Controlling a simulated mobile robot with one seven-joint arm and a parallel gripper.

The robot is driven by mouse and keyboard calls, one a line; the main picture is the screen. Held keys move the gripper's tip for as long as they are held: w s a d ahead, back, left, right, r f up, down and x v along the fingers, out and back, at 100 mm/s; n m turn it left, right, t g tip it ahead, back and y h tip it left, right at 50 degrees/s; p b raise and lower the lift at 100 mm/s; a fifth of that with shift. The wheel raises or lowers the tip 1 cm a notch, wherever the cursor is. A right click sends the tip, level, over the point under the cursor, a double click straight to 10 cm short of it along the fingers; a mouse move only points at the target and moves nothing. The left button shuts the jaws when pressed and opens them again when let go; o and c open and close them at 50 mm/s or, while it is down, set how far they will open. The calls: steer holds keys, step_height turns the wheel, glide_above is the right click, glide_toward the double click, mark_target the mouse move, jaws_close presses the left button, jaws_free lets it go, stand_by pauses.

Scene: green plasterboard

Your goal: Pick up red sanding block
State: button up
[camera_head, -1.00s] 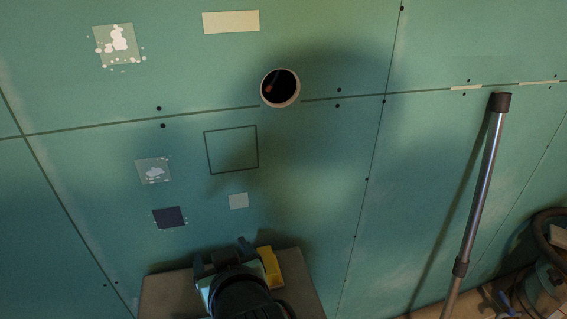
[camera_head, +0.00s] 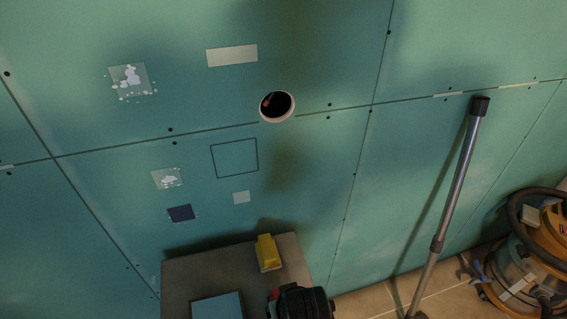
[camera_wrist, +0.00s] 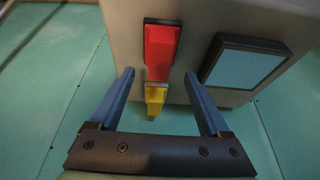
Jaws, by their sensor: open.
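The red sanding block (camera_wrist: 161,48), with a dark edge, lies on the grey box top in the wrist view. My gripper (camera_wrist: 158,74) is open and empty, its two blue fingers apart on either side of the red and yellow blocks in the picture. I cannot tell how high the fingers are above the box. In the head view my dark wrist covers most of the front right of the box; a small red patch (camera_head: 273,294) shows beside it, likely the red block.
A yellow block (camera_wrist: 155,98) is in line with the red one; the head view also shows it (camera_head: 267,252). A light-blue, dark-edged pad (camera_wrist: 242,66) lies to the right. The grey box (camera_head: 180,275) stands against green plasterboard. A metal tube (camera_head: 455,185) and vacuum (camera_head: 545,240) are at right.

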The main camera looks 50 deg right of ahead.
steer(key=shift+x, duration=3.5)
steer(key=shift+s, duration=0.1)
jaws_close()
